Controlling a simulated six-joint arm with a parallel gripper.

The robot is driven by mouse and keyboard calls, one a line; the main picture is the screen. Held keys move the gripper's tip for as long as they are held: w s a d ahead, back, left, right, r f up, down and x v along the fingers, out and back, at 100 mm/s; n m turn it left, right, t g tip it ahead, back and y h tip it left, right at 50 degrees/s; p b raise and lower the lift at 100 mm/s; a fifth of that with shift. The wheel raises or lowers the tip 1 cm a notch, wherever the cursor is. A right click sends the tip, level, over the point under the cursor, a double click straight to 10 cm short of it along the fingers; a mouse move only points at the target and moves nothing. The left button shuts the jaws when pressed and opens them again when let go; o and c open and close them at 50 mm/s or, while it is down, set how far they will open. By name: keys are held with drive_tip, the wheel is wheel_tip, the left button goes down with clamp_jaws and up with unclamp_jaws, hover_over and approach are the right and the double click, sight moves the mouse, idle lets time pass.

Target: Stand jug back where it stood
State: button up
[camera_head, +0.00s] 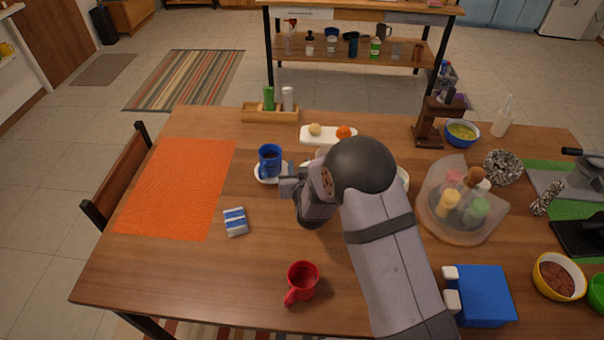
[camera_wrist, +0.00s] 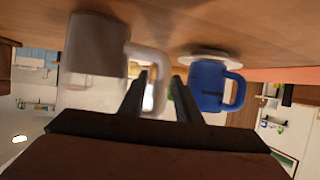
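The jug (camera_wrist: 95,45) is white with a loop handle (camera_wrist: 158,80). It shows upside down in the wrist view, with its base toward the wooden table, and looks upright; whether it touches the table is unclear. In the head view it is mostly hidden behind my arm, with perhaps a bit of pale rim showing. My gripper (camera_wrist: 160,82) has two dark fingers apart, with part of the handle appearing between them. A gap shows beside the right finger, so it looks open. In the head view the fingertips are hidden by my arm.
A blue mug (camera_head: 269,156) stands on a white saucer (camera_head: 259,175) close to the gripper. A fruit tray (camera_head: 327,141) lies behind. A red mug (camera_head: 302,280), small packet (camera_head: 236,221) and orange mat (camera_head: 180,190) are nearer or left. A spice-bottle holder (camera_head: 436,222) stands right.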

drive_tip(key=shift+s+r, duration=0.15)
drive_tip(key=shift+s, duration=0.1)
drive_tip(key=b+v, duration=0.1)
drive_tip(key=v, duration=1)
drive_tip(key=shift+s, duration=0.2)
drive_tip(key=shift+d, duration=0.2)
